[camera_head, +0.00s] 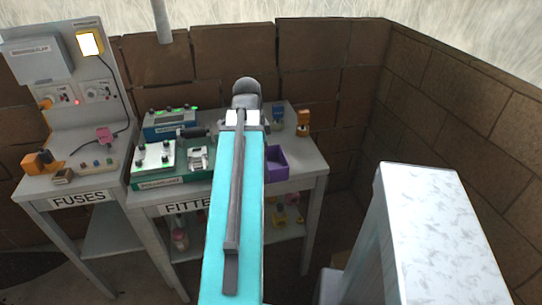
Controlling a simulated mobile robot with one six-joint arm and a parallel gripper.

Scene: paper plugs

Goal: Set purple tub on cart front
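The purple tub (277,163) is an open, square-sided box on the grey bench labelled "FITTE…" (312,168), near its right end. My teal arm reaches forward over this bench and hides the tub's left part. The tub looks upright, and its visible inside is dark. My gripper is not visible; the arm's far end is a dark rounded joint (247,92) above the back of the bench. I cannot make out anything that is clearly a cart.
The "FUSES" bench (75,182) stands left. A pale block-like surface (430,225) fills the right foreground. Brick walls close the back and right.

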